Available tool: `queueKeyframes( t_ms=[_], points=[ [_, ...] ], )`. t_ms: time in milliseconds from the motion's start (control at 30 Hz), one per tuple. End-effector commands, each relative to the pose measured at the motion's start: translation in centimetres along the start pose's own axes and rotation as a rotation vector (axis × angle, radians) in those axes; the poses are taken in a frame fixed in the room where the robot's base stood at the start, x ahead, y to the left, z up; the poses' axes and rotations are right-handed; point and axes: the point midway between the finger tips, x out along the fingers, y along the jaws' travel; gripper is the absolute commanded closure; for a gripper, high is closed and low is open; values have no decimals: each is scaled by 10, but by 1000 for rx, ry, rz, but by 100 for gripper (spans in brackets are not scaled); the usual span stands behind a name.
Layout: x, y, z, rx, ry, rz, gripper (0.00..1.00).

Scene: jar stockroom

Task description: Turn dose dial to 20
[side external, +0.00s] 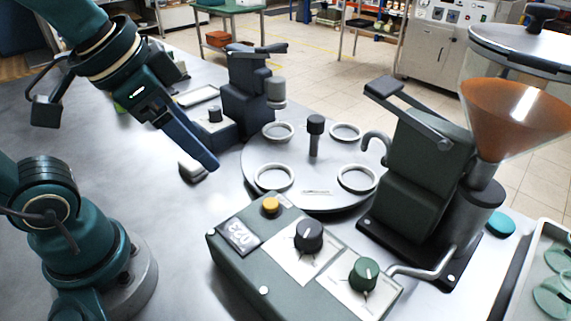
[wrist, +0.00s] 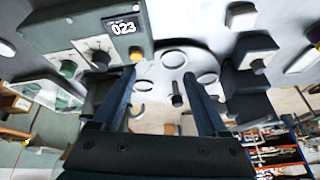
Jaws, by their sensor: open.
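A dark green control box (side external: 285,262) stands at the front of the table. It has a small display (side external: 240,236) reading 023, also legible in the wrist view (wrist: 123,27). A yellow button (side external: 270,205), a black dial (side external: 309,235) and a green dial (side external: 364,272) are on its top. The black dial (wrist: 97,58) and green dial (wrist: 68,68) also show in the wrist view. I cannot tell from the labels which is the dose dial. My gripper (side external: 205,163) is open and empty, above the table left of the turntable, apart from both dials. The wrist view shows its two fingers (wrist: 161,76).
A round turntable (side external: 312,199) with several pale rings and a black centre post lies behind the box. A filling machine with an orange-filled funnel (side external: 515,108) stands right. A dark capping-like device (side external: 247,90) stands behind. Bare table (side external: 150,215) is at left.

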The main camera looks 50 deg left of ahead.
Motion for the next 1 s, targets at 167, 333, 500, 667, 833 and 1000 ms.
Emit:
queueKeyframes(
  t_ms=[167,333,500,667,833,1000],
  points=[
    [-1,14,-36,210,-79,62,24],
    [12,38,-66,411,-160,127,24],
    [37,71,-83,592,-245,190,24],
    [64,102,-86,705,-316,232,24],
    [83,122,-76,761,-372,254,24],
    [94,128,-67,779,-392,260,24]
  ],
)
